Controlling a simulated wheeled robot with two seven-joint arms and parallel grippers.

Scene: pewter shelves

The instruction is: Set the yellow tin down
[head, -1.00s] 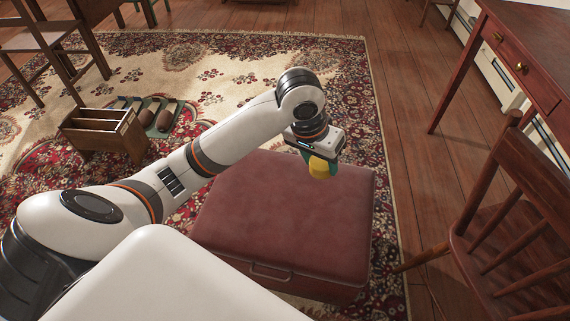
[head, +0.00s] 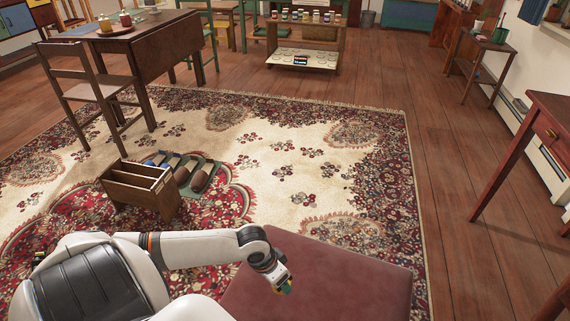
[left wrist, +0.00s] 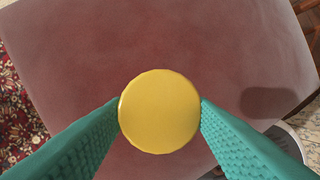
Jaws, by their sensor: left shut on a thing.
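The yellow tin (left wrist: 160,111) shows in the left wrist view as a round yellow lid between two green fingers. My left gripper (head: 284,286) is shut on it, one finger on each side. The ottoman top (left wrist: 150,45) fills most of the left wrist view below the tin. A dark shadow lies on it at the right. I cannot tell the exact gap between tin and ottoman. My right gripper is not in view.
The ottoman top around the tin is bare. A red-brown desk (head: 545,150) is at the right. A low shelf with jars (head: 306,40) stands far back.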

